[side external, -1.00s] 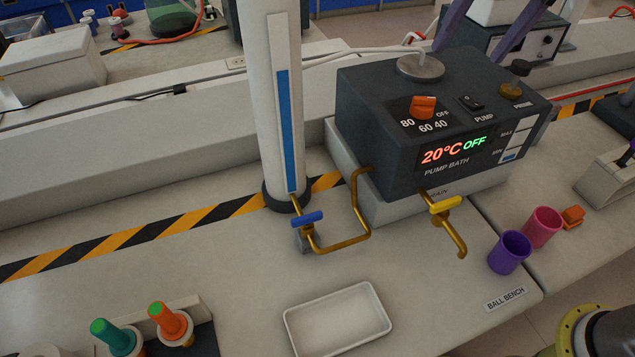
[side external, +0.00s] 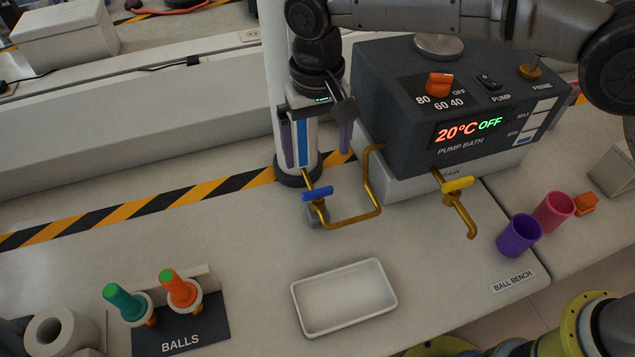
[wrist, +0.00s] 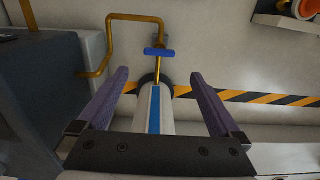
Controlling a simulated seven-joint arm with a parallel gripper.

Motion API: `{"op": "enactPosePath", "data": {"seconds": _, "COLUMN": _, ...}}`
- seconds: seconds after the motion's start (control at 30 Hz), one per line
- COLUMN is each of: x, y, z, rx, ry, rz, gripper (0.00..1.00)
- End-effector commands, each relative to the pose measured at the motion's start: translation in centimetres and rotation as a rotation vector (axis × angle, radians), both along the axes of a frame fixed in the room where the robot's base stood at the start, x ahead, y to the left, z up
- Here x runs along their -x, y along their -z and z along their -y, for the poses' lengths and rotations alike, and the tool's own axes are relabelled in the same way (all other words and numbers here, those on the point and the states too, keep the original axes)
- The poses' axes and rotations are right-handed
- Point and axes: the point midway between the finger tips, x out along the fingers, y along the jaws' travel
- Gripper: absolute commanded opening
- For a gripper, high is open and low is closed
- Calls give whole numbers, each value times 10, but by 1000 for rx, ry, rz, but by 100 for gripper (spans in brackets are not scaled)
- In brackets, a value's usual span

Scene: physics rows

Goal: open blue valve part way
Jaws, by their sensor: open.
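The blue valve (side external: 317,194) is a small blue bar handle on the brass pipe (side external: 352,219) at the foot of the white column. In the wrist view the blue valve (wrist: 159,52) lies beyond the fingertips, roughly centred between them, its bar running across the picture. My gripper (side external: 317,160) points down near the column, above the valve in the side view. Its two purple fingers are wide apart with nothing between them touching, and it also shows in the wrist view (wrist: 158,75). The valve and fingers are apart.
The white column (wrist: 165,124) with a blue strip stands close under my gripper. The dark pump bath (side external: 440,120) stands to the right, with a yellow valve (side external: 457,184). A white tray (side external: 342,325), purple cup (side external: 519,236) and pink cup (side external: 553,211) are in front.

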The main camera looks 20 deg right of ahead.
Motion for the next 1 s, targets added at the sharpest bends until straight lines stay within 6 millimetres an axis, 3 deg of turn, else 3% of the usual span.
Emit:
{"op": "enactPosePath", "data": {"seconds": 0.3, "x": 0, "y": 64, "z": 1, "rx": 2, "ry": 1, "rz": -2, "gripper": 100}}
{"op": "enactPosePath", "data": {"seconds": 0.5, "x": 0, "y": 91, "z": 1, "rx": 2, "ry": 1, "rz": -2, "gripper": 100}}
{"op": "enactPosePath", "data": {"seconds": 0.97, "x": 0, "y": 103, "z": 1, "rx": 0, "ry": 1, "rz": 0, "gripper": 100}}
{"op": "enactPosePath", "data": {"seconds": 1.0, "x": 0, "y": 103, "z": 1, "rx": 0, "ry": 1, "rz": 0, "gripper": 95}}
